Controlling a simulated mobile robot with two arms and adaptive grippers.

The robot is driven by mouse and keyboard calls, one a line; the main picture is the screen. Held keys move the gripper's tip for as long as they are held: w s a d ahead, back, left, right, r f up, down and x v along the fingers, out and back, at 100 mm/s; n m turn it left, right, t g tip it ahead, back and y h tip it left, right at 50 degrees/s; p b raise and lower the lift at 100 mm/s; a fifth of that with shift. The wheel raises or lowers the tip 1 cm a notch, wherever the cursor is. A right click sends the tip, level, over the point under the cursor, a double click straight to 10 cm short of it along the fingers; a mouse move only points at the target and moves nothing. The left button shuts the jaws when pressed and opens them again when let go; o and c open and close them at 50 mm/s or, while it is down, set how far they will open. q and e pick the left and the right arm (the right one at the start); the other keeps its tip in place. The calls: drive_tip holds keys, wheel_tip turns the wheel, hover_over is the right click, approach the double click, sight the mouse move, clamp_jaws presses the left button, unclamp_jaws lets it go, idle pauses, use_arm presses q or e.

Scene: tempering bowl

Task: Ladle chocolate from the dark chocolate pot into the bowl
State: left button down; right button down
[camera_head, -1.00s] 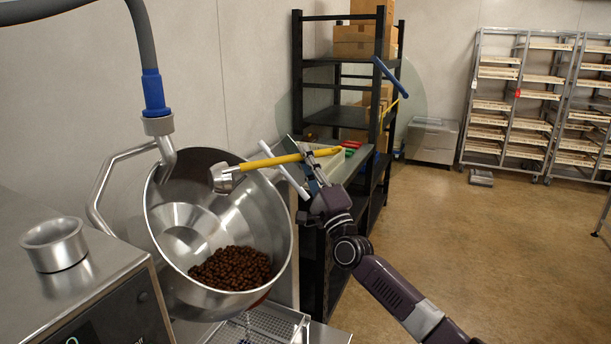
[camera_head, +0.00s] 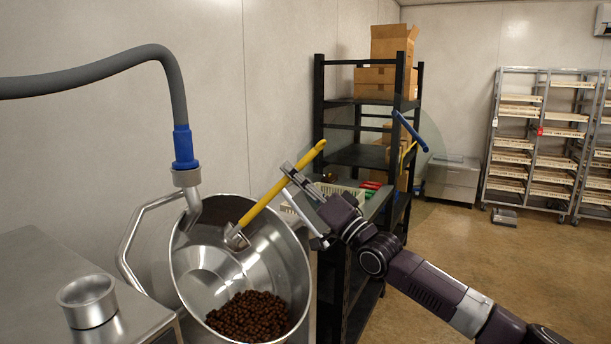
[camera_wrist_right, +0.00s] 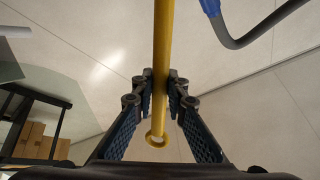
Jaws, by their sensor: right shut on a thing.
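The ladle has a yellow handle (camera_head: 270,196) and a steel cup (camera_head: 235,236). My right gripper (camera_head: 293,188) is shut on the handle, which also shows between the fingers in the right wrist view (camera_wrist_right: 163,60). The handle slants, with the cup end low at the left. The cup appears in front of the mouth of the large tilted steel bowl (camera_head: 200,277); I cannot tell its depth inside or what it holds. Brown chocolate pieces (camera_head: 248,315) lie in the bowl's lower part. I cannot pick out a dark chocolate pot. My left gripper is out of view.
A steel counter (camera_head: 40,262) at the left carries a small steel cylinder (camera_head: 88,301). A grey hose (camera_head: 110,70) with a blue end hangs above the bowl. A black shelf (camera_head: 350,156) with boxes stands behind my right arm.

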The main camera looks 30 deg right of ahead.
drive_tip(key=a+r+n+g+y+p, duration=0.1)
drive_tip(key=a+r+n+g+p, duration=0.2)
drive_tip(key=a+n+p, duration=0.3)
drive_tip(key=w+a+r+n+g+p, duration=0.1)
drive_tip(key=a+r+n+g+p, duration=0.2)
drive_tip(key=a+n+p, duration=0.3)
drive_tip(key=a+p, duration=0.3)
drive_tip(key=a, duration=0.3)
drive_tip(key=shift+r+g+y+p, duration=0.3)
drive_tip(key=shift+y+p, duration=0.05)
drive_tip(key=shift+y, duration=0.05)
drive_tip(key=shift+w+d, duration=0.1)
